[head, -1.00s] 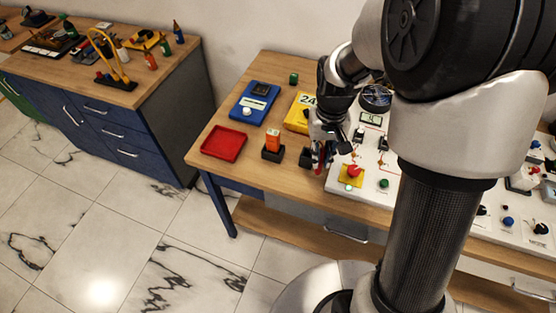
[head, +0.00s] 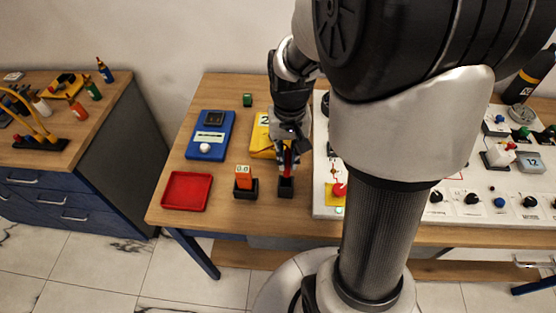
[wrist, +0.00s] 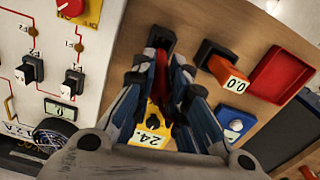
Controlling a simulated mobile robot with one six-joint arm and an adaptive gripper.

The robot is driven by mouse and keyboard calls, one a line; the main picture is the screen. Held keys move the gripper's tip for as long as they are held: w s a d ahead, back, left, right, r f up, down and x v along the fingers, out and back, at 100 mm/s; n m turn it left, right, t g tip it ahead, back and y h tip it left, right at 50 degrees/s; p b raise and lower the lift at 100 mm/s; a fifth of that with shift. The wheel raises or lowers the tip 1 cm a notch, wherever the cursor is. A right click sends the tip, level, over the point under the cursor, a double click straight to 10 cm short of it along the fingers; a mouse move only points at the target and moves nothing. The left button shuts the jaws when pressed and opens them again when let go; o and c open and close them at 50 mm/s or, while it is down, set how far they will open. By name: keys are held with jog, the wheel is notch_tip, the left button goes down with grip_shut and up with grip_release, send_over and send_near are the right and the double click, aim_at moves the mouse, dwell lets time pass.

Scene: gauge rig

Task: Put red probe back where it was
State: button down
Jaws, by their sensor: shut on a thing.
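My gripper (head: 287,158) is shut on the red probe (head: 288,168) and points down over the table. The red probe also shows between my fingers in the wrist view (wrist: 161,72). A small black holder (head: 286,189) stands directly below the probe in the head view. It shows at the top of the wrist view (wrist: 162,37), in line with the probe. The probe's lower end is at the holder's top; I cannot tell whether it is inside. My fingers hide part of the probe.
An orange meter (head: 243,176) sits in a black stand just left of the holder, with a red tray (head: 186,191) beyond it. A yellow meter (head: 263,137) and a blue device (head: 211,134) lie behind. The white panel (head: 322,204) is close on the right.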

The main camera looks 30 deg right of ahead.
aim_at(286, 172)
jog(key=shift+f+b, duration=1.1)
jog(key=shift+f, duration=2.5)
jog(key=shift+f, duration=0.1)
jog(key=c, duration=1.6)
grip_release()
notch_tip(286, 172, up, 12)
jog(key=p, duration=0.4)
jog(key=shift+a+r, duration=0.1)
jog(key=shift+r, duration=0.15)
jog(key=shift+s+a+r+n+t, duration=0.8)
jog(key=shift+s+a+r, duration=1)
jog(key=shift+s, duration=0.45)
jog(key=shift+s+a+r+n+t, duration=0.8)
jog(key=shift+s+a+r, duration=0.95)
jog(key=shift+s, duration=0.5)
jog(key=shift+s+a+r+n+t, duration=0.8)
jog(key=shift+s+a+r, duration=0.95)
jog(key=shift+s, duration=0.5)
